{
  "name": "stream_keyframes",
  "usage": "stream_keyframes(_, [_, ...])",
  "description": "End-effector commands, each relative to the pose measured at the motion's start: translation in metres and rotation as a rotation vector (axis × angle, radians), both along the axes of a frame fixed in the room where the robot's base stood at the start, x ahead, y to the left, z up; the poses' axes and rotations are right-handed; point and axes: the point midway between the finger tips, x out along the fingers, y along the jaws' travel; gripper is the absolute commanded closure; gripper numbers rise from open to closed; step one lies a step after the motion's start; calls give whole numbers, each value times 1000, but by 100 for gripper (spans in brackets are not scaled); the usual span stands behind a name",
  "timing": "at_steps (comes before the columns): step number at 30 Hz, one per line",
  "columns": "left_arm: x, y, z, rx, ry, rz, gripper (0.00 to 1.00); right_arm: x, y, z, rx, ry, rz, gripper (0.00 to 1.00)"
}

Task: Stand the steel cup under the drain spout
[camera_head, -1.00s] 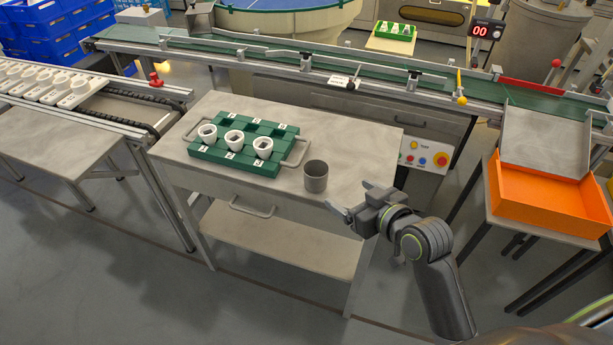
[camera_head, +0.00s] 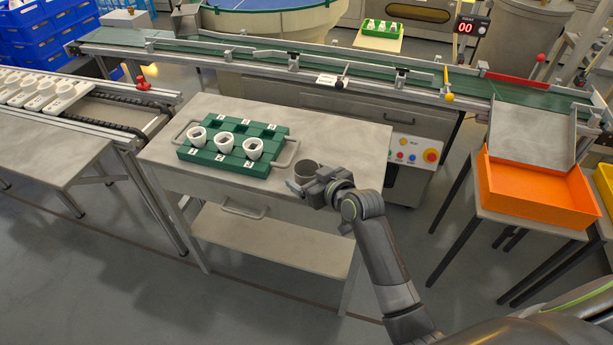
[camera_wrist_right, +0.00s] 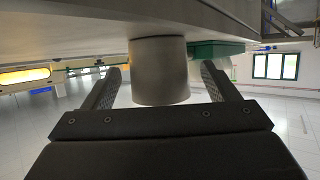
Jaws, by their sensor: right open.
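The steel cup (camera_head: 304,168) stands upright on the grey table (camera_head: 345,150), right of the green rack. My right gripper (camera_head: 312,187) is open at the cup's near side, and its wrist partly hides the cup in the head view. In the right wrist view, which looks upside down, the cup (camera_wrist_right: 160,75) lies between the two spread fingers, with a gap showing on each side. I cannot pick out a drain spout in either view. My left gripper is not in view.
A green rack (camera_head: 200,157) holding white cups, with a metal handle at each end, sits left of the cup. Behind the table runs a green conveyor (camera_head: 440,85). An orange bin (camera_head: 535,200) stands at the right. The table's right part is clear.

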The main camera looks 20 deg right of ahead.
Motion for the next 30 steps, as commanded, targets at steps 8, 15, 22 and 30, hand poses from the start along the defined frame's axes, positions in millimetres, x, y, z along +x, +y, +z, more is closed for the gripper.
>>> stream_keyframes(8, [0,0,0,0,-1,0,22,16,5,-7,0,0,-1,19])
stream_keyframes(15, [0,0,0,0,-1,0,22,16,5,-7,0,0,-1,26])
stream_keyframes(22, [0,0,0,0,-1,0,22,16,5,-7,0,0,-1,56])
stream_keyframes(30, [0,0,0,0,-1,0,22,16,5,-7,0,0,-1,68])
